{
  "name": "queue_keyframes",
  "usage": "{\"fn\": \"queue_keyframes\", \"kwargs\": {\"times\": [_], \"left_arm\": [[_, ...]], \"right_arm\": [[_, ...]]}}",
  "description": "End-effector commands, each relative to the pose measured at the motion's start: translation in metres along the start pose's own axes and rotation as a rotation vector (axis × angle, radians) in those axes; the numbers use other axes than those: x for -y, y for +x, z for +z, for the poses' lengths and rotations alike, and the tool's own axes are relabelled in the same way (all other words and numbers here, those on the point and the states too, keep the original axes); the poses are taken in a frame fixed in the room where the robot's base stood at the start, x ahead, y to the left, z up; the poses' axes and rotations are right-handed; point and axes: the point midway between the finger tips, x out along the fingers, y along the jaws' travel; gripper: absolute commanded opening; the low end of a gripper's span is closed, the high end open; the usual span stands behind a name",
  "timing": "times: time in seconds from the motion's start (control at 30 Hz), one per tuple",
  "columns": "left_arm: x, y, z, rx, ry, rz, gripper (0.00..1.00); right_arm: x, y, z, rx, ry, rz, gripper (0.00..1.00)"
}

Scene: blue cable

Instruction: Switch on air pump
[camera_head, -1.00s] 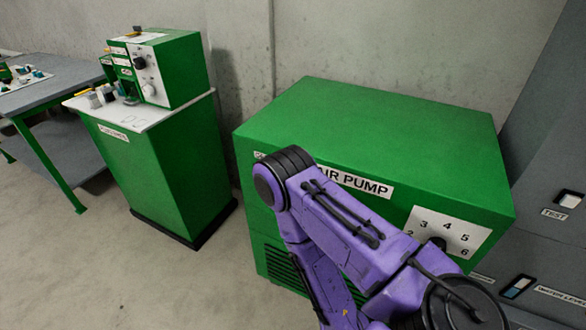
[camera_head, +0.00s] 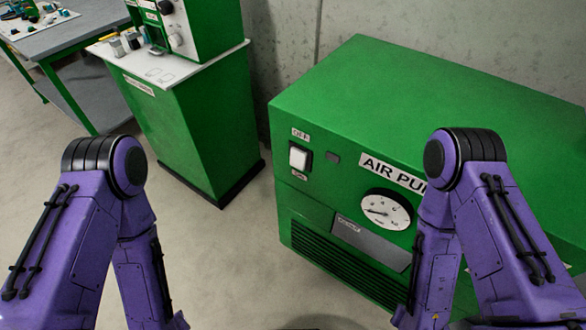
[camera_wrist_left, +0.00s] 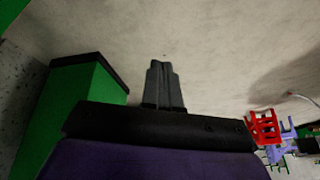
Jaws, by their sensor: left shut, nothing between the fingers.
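The air pump (camera_head: 420,110) is a large green box on the right in the head view, with an "AIR PUMP" label partly hidden by my right arm. On its front, at the left, is a white rocker switch (camera_head: 299,158) in a dark frame with small labels above and below. A round white gauge (camera_head: 386,209) sits to its right. Both purple arms show in the head view, but neither gripper does there. In the left wrist view my left gripper (camera_wrist_left: 164,66) is shut and empty over bare floor, touching nothing. My right gripper is not in view.
A green cabinet (camera_head: 190,125) with a white top and a control box (camera_head: 195,30) stands left of the pump. A grey-topped table (camera_head: 75,45) is at the far left. Bare floor (camera_head: 225,260) lies between my arms. A red chair (camera_wrist_left: 264,127) shows in the left wrist view.

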Motion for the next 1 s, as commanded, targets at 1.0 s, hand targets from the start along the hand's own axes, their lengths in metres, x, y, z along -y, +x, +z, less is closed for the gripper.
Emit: {"fn": "queue_keyframes", "kwargs": {"times": [1.0], "left_arm": [[-0.278, -0.222, -0.135, 0.085, -0.573, 1.399, 0.00]], "right_arm": [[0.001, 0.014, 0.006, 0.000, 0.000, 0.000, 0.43]]}}
